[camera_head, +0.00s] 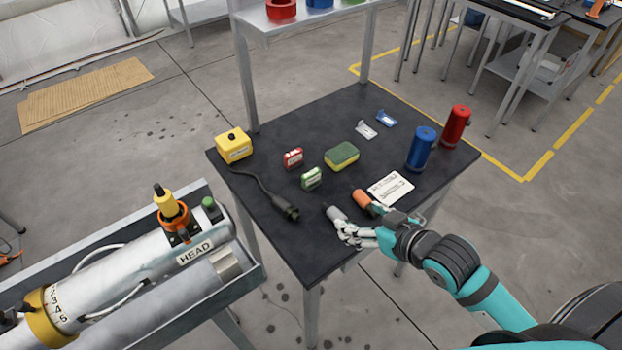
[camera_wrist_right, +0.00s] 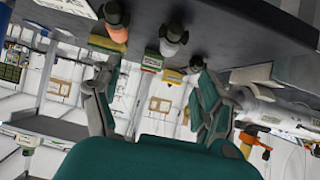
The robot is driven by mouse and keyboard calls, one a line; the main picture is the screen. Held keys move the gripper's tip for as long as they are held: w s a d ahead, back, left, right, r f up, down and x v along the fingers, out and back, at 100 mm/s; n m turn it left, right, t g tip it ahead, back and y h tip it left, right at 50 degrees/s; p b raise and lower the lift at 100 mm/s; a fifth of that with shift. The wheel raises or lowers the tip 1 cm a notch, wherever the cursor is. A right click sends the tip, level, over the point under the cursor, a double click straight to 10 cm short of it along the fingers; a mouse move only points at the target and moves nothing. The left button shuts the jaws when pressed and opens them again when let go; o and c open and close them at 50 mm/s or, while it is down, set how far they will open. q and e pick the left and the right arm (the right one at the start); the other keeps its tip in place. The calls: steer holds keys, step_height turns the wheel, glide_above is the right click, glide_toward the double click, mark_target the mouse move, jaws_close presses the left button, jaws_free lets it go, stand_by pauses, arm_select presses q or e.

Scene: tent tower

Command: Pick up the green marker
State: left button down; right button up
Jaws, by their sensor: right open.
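A small green block with a white label (camera_head: 311,179) stands on the dark table; it is the only thing I see that fits the green marker. In the right wrist view, green block (camera_wrist_right: 152,62) shows beyond the space between my fingers. My right gripper (camera_head: 352,235) is open and empty at the table's front edge, to the right of and nearer than the block, not touching it. A grey cylinder with a dark tip (camera_head: 338,214) lies right by its fingers, between it and the block; I cannot tell whether they touch. My left gripper is not in view.
An orange-handled tool (camera_head: 364,200) and a white card (camera_head: 390,188) lie close to my right gripper. A black cable connector (camera_head: 284,208), red block (camera_head: 293,158) and sponge (camera_head: 341,156) surround the green block. Blue (camera_head: 421,149) and red canisters (camera_head: 455,126) stand right.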

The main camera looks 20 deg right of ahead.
steer(key=w+r+t+y, duration=0.1)
steer(key=w+r+t, duration=0.1)
steer(key=w+r, duration=0.1)
steer(key=p, duration=0.2)
glide_toward(313, 176)
steer(key=shift+g, duration=0.3)
steer(key=x, duration=0.4)
steer(key=shift+w+d+r, duration=0.15)
steer(key=shift+w+r, duration=0.05)
steer(key=shift+r, duration=0.2)
steer(key=shift+p+x, duration=0.3)
steer(key=shift+x, duration=0.55)
steer(key=x, duration=0.4)
steer(key=shift+f+p, duration=0.3)
steer(key=shift+p, duration=0.1)
steer(key=shift+s, duration=0.1)
steer(key=shift+c, duration=1.2)
steer(key=c, duration=0.9)
steer(key=shift+c, duration=0.3)
